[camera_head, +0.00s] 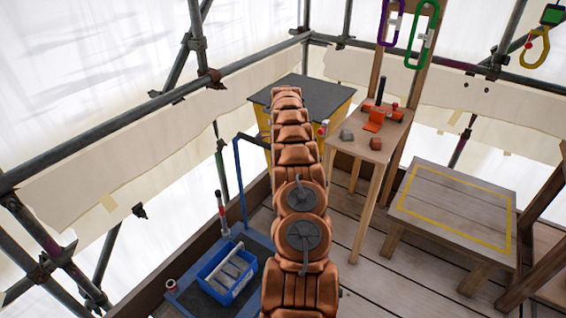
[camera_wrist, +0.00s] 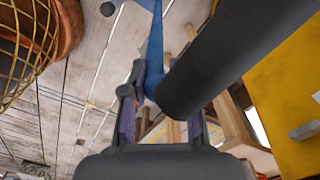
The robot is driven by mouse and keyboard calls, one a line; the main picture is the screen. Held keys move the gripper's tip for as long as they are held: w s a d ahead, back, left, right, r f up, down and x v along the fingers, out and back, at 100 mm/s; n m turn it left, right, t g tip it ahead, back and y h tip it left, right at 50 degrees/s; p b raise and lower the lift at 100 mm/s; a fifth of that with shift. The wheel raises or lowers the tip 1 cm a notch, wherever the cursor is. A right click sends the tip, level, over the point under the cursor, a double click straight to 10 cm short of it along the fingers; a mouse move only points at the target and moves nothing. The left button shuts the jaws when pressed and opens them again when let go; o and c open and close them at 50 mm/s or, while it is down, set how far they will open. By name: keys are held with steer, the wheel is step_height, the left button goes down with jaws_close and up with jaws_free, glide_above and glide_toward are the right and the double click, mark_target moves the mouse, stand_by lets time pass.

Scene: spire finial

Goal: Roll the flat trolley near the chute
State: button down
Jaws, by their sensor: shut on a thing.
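The flat trolley is a low blue platform (camera_head: 190,292) at the lower left of the head view. Its thin blue handle (camera_head: 238,165) rises behind it and passes out of sight behind my arm. In the wrist view a blue post (camera_wrist: 156,45) runs down between the fingers of my gripper (camera_wrist: 162,100), which is shut on the handle. The exact contact is partly hidden by a thick dark cylinder (camera_wrist: 225,60). My gripper is hidden by my arm in the head view. I cannot make out the chute for certain.
A blue tool crate (camera_head: 228,274) is on the trolley. A yellow cabinet with a dark top (camera_head: 310,92) stands behind my arm. A wooden stand (camera_head: 372,150) and a low table with a yellow outline (camera_head: 450,205) are to the right. Plank floor (camera_head: 375,285) is clear at the front.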

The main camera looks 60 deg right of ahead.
steer(key=c, duration=1.1)
jaws_free()
steer(key=shift+w, duration=0.2)
steer(key=o, duration=0.3)
steer(key=shift+s, duration=0.15)
steer(key=shift+r, duration=0.1)
steer(key=shift+r, duration=3.65)
steer(key=shift+a, duration=0.1)
